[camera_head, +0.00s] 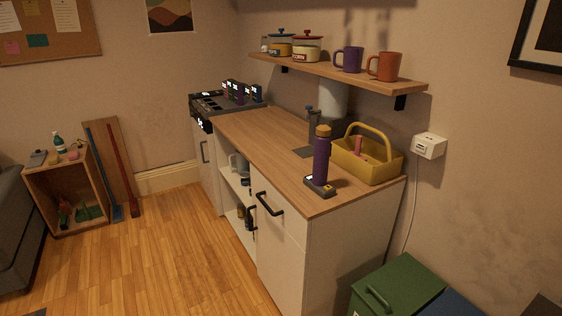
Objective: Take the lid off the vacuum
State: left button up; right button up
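A tall purple flask (320,163) stands upright near the front edge of the wooden counter, at the centre right of the head view. It looks like the vacuum flask of the task.
A yellow caddy (383,161) stands close to the right of the flask, and a dark grey appliance (314,128) is behind it. A shelf (345,74) with mugs and pots hangs above. The counter (256,132) is clear to the left. A green bin (402,283) stands at lower right.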

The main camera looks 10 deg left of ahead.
aim_at(323, 126)
jog(key=i+j+z, duration=0.1)
jog(key=i+j, duration=0.15)
jog(key=i+j+z, duration=0.1)
jog(key=i+j, duration=0.4)
jog(key=j, duration=0.2)
jog(key=i+j+z, duration=0.15)
jog(key=j, duration=0.2)
jog(key=i+j+z, duration=0.1)
jog(key=i+j, duration=0.2)
jog(key=i+j+z, duration=0.1)
jog(key=j, duration=0.35)
jog(key=i+j+z, duration=0.1)
jog(key=i+j, duration=0.15)
jog(key=j, duration=0.15)
